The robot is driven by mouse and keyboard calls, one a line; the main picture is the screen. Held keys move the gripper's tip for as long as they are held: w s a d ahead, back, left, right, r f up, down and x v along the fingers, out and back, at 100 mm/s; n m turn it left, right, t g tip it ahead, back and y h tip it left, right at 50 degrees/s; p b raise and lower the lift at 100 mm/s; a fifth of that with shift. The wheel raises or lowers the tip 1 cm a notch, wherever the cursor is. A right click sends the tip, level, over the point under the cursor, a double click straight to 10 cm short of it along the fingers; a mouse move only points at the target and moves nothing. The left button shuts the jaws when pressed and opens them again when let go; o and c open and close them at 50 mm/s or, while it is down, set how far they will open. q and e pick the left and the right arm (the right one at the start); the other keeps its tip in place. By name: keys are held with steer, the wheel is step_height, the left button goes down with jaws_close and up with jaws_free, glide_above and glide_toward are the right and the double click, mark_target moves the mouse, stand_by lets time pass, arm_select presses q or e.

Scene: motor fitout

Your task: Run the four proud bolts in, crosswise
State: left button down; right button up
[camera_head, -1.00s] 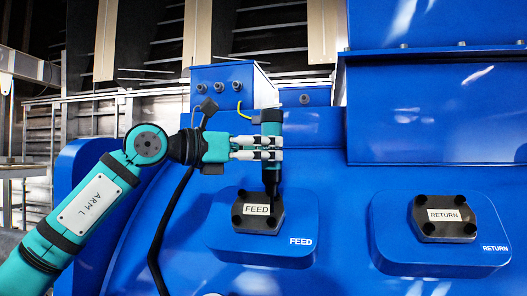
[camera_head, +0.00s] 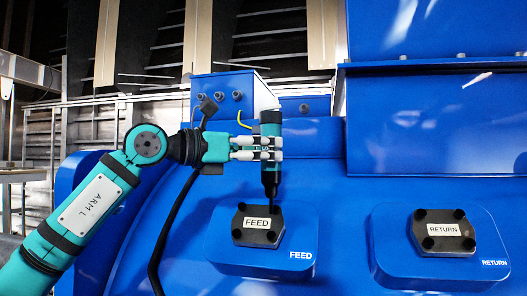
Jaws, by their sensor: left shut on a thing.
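My left gripper (camera_head: 257,148) comes in from the left and is shut on a teal-and-black driver (camera_head: 271,130), which hangs upright. The driver's thin bit points down at the far right bolt of the black FEED cover (camera_head: 257,236); I cannot tell whether it touches. The FEED cover has dark bolt heads at its corners, including a far left bolt (camera_head: 241,207), near left bolt (camera_head: 237,234) and near right bolt (camera_head: 271,237). The similar RETURN cover (camera_head: 440,242) is at right, with dark bolts at its corners. My right gripper is not in view.
Both covers sit on raised blue pads of a large blue machine, the FEED pad (camera_head: 228,258) and the RETURN pad (camera_head: 390,258). A black cable (camera_head: 162,238) runs down left of the FEED pad. A blue box (camera_head: 217,84) with fittings and a tall blue wall (camera_head: 430,120) stand behind.

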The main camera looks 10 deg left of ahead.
arm_select(q)
steer(key=w+a+r+n+t+y, duration=0.3)
steer(key=a+r+n+t+y, duration=0.1)
steer(key=a+r+n+y, duration=0.1)
steer(key=shift+w+a+r+n+t+y+b, duration=0.2)
steer(key=shift+a+r+n+t+y+b, duration=0.4)
steer(key=shift+y, duration=0.8)
steer(key=shift+a+f, duration=0.15)
steer(key=shift+f, duration=0.05)
step_height(320, 180, down, 4)
steer(key=shift+r+b, duration=0.25)
steer(key=shift+b, duration=0.95)
steer(key=shift+f, duration=0.1)
